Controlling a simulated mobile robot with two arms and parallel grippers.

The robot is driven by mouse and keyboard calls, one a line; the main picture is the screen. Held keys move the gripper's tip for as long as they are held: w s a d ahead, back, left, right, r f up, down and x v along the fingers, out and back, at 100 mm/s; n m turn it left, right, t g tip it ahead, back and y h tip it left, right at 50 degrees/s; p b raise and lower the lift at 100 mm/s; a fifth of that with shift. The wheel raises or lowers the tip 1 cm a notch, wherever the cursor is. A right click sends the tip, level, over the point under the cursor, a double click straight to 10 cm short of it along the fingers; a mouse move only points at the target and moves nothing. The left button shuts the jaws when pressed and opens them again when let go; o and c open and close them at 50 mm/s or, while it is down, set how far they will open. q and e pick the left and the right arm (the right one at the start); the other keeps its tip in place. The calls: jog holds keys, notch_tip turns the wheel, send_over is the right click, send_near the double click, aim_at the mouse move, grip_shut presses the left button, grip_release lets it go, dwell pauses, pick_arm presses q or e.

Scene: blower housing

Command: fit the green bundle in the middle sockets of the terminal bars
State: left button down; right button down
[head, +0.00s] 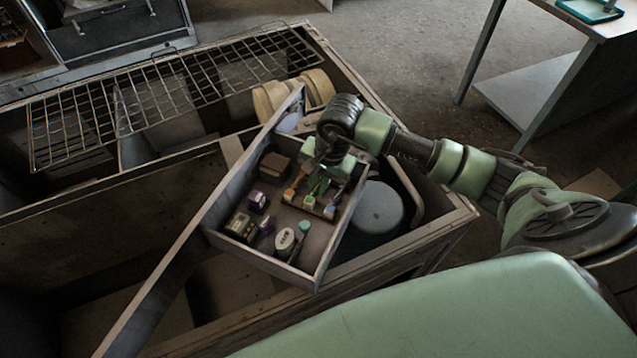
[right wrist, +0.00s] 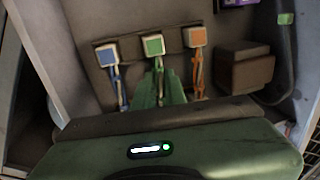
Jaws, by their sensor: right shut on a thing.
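The near terminal bar (right wrist: 126,57) carries a blue, a green and an orange end block in a row, with the green one in the middle. It also shows on the tray in the head view (head: 300,204). The green bundle's end block (right wrist: 154,45) sits at the middle of this bar, and its strands run toward my gripper. In the head view this green end (head: 310,201) lies between the orange and blue ends. My right gripper (head: 322,176) is shut on the green bundle, low over the tray. My left gripper is not in view.
The tray (head: 262,259) also holds a brown box (head: 274,166), purple parts (head: 258,201), a yellow-and-black part (head: 240,227) and a white round part (head: 285,240). A grey round drum (head: 376,206) stands right of the tray. A wire rack (head: 160,92) lies behind.

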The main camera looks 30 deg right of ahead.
jog(key=shift+f, duration=0.25)
jog(key=c, duration=1.4)
grip_release()
jog(key=r, duration=0.2)
jog(key=r+b, duration=0.1)
jog(key=r, duration=0.2)
jog(key=s+d+r+b, duration=0.1)
jog(key=r, duration=0.1)
jog(key=shift+s+r, duration=0.1)
jog(key=shift+r, duration=0.3)
